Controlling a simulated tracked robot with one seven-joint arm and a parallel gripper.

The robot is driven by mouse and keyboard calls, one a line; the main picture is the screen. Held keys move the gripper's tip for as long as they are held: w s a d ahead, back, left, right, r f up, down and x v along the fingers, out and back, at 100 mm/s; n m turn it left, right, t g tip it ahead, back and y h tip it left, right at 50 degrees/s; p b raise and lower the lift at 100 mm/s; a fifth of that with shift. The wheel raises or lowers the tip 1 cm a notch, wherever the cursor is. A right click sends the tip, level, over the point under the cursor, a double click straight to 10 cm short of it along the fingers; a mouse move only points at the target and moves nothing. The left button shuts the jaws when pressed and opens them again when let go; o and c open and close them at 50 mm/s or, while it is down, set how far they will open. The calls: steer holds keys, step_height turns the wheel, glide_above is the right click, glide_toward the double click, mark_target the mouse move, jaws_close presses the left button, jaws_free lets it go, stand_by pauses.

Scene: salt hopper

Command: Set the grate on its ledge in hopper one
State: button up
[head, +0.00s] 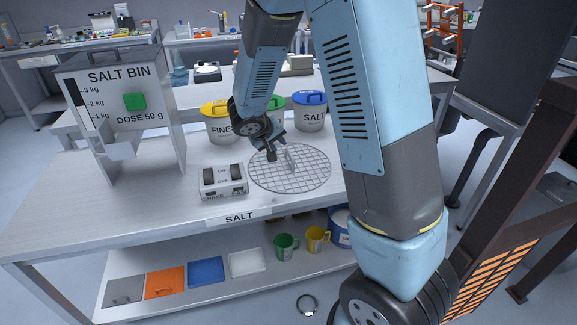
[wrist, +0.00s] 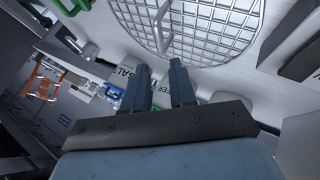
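The grate, a round wire mesh disc (head: 262,180), lies flat on the table right of centre. Its small handle (head: 289,158) stands up from its middle. In the wrist view, the mesh (wrist: 215,25) fills the top, with the handle (wrist: 161,22) crossing it. My gripper (head: 275,152) is above the grate's far-left part, close to the handle but apparently not around it. In the wrist view its two fingers (wrist: 160,88) are apart, with nothing seen between them. I see no hopper marked one; a hopper-like bin labelled SALT BIN (head: 115,88) stands at the left.
A switch box (head: 222,181) sits left of the grate. Buckets labelled FINE (head: 221,128) and SALT (head: 312,118) stand behind, with a green-lidded one between. The lower shelf holds coloured plates and mugs (head: 287,246). The table's left front is clear.

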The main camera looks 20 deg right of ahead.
mark_target(289, 154)
steer(key=x, duration=0.8)
steer(key=shift+w+f, duration=0.15)
steer(key=shift+f, duration=0.1)
steer(key=shift+x, duration=2.75)
steer(key=shift+w+d+r, duration=0.1)
steer(key=shift+d+r, duration=0.05)
jaws_close()
